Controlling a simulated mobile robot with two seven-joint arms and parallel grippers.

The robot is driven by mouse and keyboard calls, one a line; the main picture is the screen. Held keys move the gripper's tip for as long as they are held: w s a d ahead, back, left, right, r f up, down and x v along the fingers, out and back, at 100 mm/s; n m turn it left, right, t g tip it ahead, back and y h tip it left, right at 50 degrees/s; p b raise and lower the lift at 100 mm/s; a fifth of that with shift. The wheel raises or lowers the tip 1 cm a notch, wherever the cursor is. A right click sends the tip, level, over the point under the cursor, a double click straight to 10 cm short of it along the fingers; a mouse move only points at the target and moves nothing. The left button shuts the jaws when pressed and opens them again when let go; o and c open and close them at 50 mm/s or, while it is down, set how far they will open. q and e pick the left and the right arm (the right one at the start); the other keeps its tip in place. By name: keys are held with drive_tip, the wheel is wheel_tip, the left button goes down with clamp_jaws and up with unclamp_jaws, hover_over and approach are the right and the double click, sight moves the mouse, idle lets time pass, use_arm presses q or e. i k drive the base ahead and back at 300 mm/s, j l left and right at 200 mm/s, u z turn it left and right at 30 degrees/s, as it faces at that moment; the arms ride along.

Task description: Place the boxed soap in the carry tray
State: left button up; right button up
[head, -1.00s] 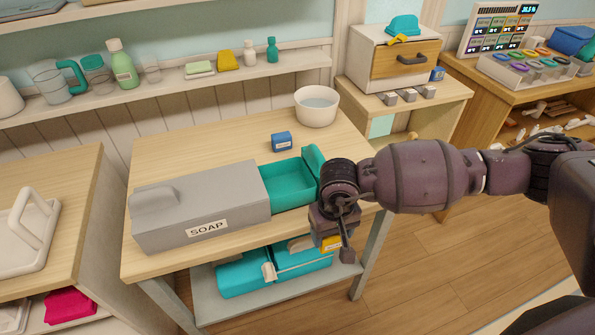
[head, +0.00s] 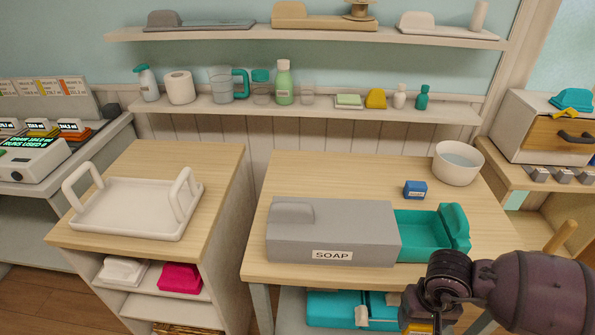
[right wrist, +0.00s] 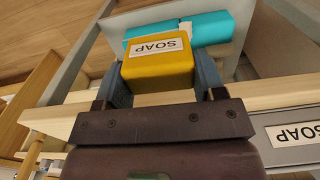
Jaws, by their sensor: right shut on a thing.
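My right gripper (head: 428,312) is at the lower right of the head view, in front of the soap table. In the right wrist view it is shut on a yellow box labelled SOAP (right wrist: 158,70), held between the two fingers. Only a sliver of this boxed soap (head: 418,329) shows at the bottom edge of the head view. The white carry tray (head: 128,208), with a raised handle at each end, sits empty on the left wooden table, well apart from the gripper. My left gripper is not in view.
A grey case labelled SOAP (head: 340,235) with its teal drawer (head: 422,232) pulled out stands on the soap table. A blue box (head: 415,190) and a white bowl (head: 458,163) are behind it. A gap separates the two tables. Shelves with bottles line the wall.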

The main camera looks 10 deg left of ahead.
sight(140, 207)
drive_tip(key=j, duration=2.95)
